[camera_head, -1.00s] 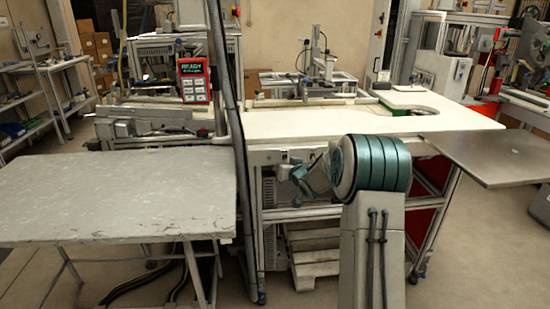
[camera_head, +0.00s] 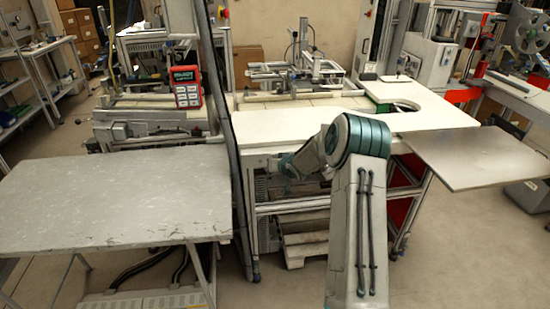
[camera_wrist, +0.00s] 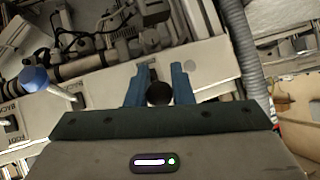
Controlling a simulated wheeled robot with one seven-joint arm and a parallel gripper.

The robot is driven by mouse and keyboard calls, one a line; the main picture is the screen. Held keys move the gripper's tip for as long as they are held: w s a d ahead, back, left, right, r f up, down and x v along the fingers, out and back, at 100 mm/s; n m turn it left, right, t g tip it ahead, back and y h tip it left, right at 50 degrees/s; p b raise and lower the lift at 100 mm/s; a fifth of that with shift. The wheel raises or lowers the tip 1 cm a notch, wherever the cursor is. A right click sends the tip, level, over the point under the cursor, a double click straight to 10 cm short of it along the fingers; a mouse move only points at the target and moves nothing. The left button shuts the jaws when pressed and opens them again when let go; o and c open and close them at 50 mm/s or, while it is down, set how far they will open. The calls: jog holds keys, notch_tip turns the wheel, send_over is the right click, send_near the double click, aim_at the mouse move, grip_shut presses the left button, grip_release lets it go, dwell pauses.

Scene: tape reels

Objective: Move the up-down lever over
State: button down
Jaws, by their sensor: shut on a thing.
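In the wrist view, my gripper (camera_wrist: 159,90) has its two blue fingers closed around a round dark knob (camera_wrist: 159,94), which appears to be the top of a lever. The knob sits between the fingers above a pale panel strip. The lever's shaft and any label beside it are hidden by my gripper. A second lever with a blue ball knob (camera_wrist: 34,79) stands to the left, apart from my gripper, with printed words near it. In the head view, my arm reaches to the front of the white workbench, and the fingers and levers are too small or hidden to make out.
The white workbench (camera_head: 290,124) carries a metal frame fixture behind. A grey table (camera_head: 110,195) stands at left and a metal plate (camera_head: 475,157) juts out at right. A dark upright post (camera_head: 226,120) stands between. In the wrist view, a grey ribbed hose (camera_wrist: 250,55) runs right of my gripper.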

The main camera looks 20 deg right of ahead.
jog(key=shift+r+g+p, duration=0.2)
jog(key=shift+g+p, duration=0.2)
jog(key=shift+p, duration=0.75)
jog(key=c, duration=1.3)
grip_release()
jog(key=shift+w, duration=0.1)
jog(key=shift+o, duration=0.2)
jog(key=v, duration=1.4)
jog(key=shift+f, duration=0.1)
